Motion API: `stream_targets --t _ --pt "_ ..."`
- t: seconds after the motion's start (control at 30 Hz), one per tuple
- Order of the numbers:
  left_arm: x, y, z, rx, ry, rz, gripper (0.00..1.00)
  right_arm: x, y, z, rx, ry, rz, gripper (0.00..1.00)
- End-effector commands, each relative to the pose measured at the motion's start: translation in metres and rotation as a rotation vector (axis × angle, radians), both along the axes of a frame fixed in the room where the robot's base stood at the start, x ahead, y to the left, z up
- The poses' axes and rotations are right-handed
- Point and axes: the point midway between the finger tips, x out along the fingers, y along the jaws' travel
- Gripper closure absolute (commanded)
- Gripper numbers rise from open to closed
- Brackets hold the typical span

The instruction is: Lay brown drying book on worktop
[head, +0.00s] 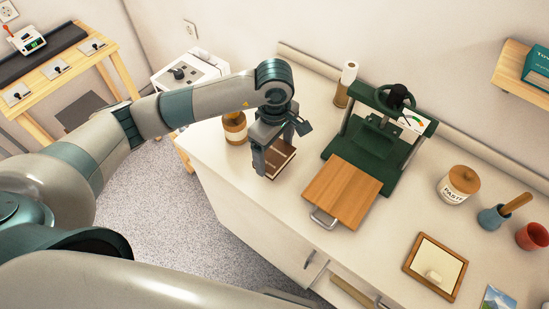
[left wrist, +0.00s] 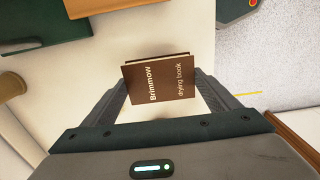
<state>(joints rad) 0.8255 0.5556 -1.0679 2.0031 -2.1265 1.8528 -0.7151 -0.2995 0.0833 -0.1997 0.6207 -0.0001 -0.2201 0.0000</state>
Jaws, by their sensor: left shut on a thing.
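The brown drying book (head: 283,155) is between the fingers of my left gripper (head: 273,150), which is shut on it. In the left wrist view the book (left wrist: 158,82) shows its dark brown cover with the words "Brimmow" and "drying book", held between the two fingers of the gripper (left wrist: 160,96). The book is over the left part of the cream worktop (head: 233,185); I cannot tell whether its lower edge touches the surface. My right gripper is not in view.
A jar (head: 235,128) stands close left of the gripper. A green press (head: 375,150) with a wooden board (head: 342,190) stands to the right. Bare worktop lies around the book.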

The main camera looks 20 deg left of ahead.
Motion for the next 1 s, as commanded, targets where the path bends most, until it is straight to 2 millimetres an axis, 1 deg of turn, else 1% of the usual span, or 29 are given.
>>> stream_targets --t 0.17,0.37,0.5,0.77,0.93,0.97,1.0 --pt "-0.001 0.0 -0.005 0.0 0.003 0.001 0.49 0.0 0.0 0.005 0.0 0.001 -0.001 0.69" --pt "-0.001 0.0 -0.027 0.0 0.004 0.001 0.49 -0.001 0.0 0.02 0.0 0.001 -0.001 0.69" --pt "0.0 0.0 -0.038 0.001 0.002 0.0 0.49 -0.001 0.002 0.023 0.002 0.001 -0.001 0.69" --pt "0.0 0.0 -0.04 0.0 0.0 -0.001 0.49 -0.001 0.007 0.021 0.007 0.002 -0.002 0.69" --pt "0.0 0.0 -0.043 0.0 0.0 0.0 0.49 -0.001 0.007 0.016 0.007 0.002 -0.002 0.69" --pt "0.0 0.0 -0.044 0.0 0.0 0.0 0.16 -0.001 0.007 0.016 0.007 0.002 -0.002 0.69" --pt "0.0 0.0 -0.043 0.0 0.001 0.0 0.06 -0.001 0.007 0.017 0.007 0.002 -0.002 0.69"
